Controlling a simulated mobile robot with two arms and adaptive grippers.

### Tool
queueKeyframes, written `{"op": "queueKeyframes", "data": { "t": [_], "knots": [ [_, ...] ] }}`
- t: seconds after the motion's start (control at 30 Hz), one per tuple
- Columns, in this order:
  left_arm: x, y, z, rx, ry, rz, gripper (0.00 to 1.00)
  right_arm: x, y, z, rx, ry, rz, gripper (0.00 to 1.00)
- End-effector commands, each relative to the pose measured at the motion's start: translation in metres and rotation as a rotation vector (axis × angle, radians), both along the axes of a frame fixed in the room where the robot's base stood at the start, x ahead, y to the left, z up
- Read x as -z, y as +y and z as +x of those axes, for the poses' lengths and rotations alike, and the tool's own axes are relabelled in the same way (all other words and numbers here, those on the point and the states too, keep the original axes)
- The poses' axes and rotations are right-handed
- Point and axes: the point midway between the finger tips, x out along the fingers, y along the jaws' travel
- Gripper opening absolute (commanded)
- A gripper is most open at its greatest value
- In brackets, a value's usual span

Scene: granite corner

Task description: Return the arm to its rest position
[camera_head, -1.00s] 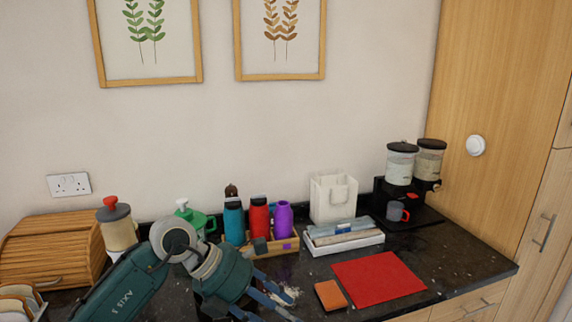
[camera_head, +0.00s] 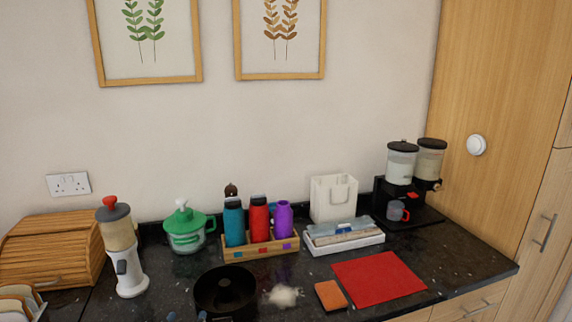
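My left gripper (camera_head: 187,317) shows only as small blue fingertips at the bottom edge of the head view, in front of the counter. The tips stand apart with nothing seen between them. The rest of the gripper and its arm are out of the picture. My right gripper is not in view.
On the dark granite counter (camera_head: 380,305) stand a black ring-shaped pan (camera_head: 224,290), white powder (camera_head: 284,296), an orange block (camera_head: 330,295), a red mat (camera_head: 380,278), a grinder (camera_head: 125,255), a green-lidded jar (camera_head: 187,230), a bottle rack (camera_head: 262,250) and a dispenser (camera_head: 402,165).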

Motion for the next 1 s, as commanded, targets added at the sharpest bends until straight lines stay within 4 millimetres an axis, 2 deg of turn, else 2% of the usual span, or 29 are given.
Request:
{"op": "queueKeyframes", "data": {
  "t": [0.03,0.1,0.2,0.3,0.4,0.67,0.7,0.87,1.0],
  "knots": [
    [0.032,0.006,-0.022,-0.032,0.113,-0.046,0.48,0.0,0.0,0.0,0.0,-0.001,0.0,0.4],
    [0.071,0.012,-0.055,-0.071,0.267,-0.105,0.48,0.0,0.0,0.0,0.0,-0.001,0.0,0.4],
    [0.113,0.013,-0.101,-0.108,0.451,-0.168,0.48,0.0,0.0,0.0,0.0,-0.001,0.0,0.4],
    [0.14,0.01,-0.141,-0.129,0.596,-0.212,0.48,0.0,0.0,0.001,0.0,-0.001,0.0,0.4],
    [0.159,0.007,-0.177,-0.144,0.717,-0.246,0.48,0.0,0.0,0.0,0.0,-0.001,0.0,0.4],
    [0.186,-0.006,-0.26,-0.157,0.977,-0.311,0.48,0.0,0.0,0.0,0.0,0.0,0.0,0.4],
    [0.195,-0.007,-0.264,-0.159,0.998,-0.314,0.48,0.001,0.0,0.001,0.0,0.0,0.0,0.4],
    [0.242,-0.008,-0.252,-0.16,1.01,-0.308,0.48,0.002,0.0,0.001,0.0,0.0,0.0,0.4],
    [0.288,-0.009,-0.248,-0.162,1.027,-0.304,0.48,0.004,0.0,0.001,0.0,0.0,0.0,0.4]
  ]
}}
